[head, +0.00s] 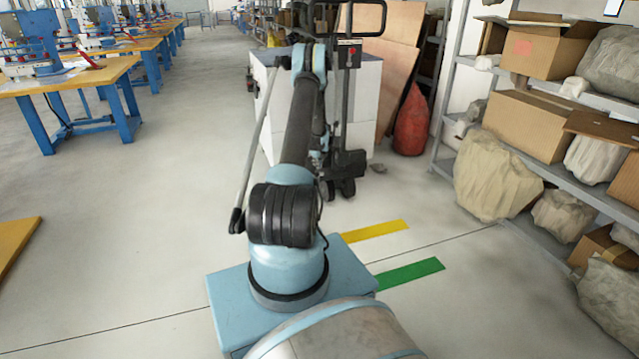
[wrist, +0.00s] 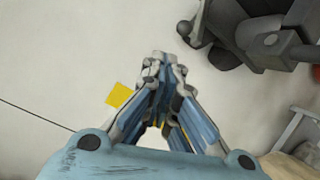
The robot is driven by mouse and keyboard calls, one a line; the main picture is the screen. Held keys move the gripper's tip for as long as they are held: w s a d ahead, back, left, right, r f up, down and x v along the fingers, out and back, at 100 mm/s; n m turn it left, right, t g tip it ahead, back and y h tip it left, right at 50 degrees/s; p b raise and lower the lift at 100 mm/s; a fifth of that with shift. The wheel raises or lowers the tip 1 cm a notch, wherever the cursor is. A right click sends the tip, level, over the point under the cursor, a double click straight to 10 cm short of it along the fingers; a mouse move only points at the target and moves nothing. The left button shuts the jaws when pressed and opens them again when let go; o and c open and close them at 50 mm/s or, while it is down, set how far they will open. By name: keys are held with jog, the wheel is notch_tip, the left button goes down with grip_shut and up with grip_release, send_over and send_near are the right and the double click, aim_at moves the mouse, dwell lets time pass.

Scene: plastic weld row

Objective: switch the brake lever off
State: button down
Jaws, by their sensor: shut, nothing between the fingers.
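A black wheeled stacker or trolley (head: 347,165) stands beyond my arm, with a tall upright frame and a looped handle at the top. A small dark plate with a red mark (head: 351,56) sits on its upright. I cannot make out for sure which part is the brake lever. Dark grey wheel or foot parts (wrist: 262,38), seemingly of the same machine, show at the upper right in the wrist view. My gripper (wrist: 165,60) is shut and empty, above the floor and apart from those parts. In the head view my arm hides the gripper.
A large white box (head: 364,100) stands behind the machine. A red sack (head: 411,122) is beside leaning boards. Shelves with cartons (head: 548,122) and wrapped bundles line the right. Workbenches (head: 75,78) stand at left. Open floor carries a yellow strip (head: 376,231) and a green strip (head: 410,273).

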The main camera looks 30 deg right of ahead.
jog(key=d+f+m, duration=0.2)
jog(key=d+f, duration=0.2)
jog(key=f, duration=0.4)
jog(key=shift+s+f+m, duration=0.35)
jog(key=shift+s+m, duration=0.05)
jog(key=shift+s, duration=0.05)
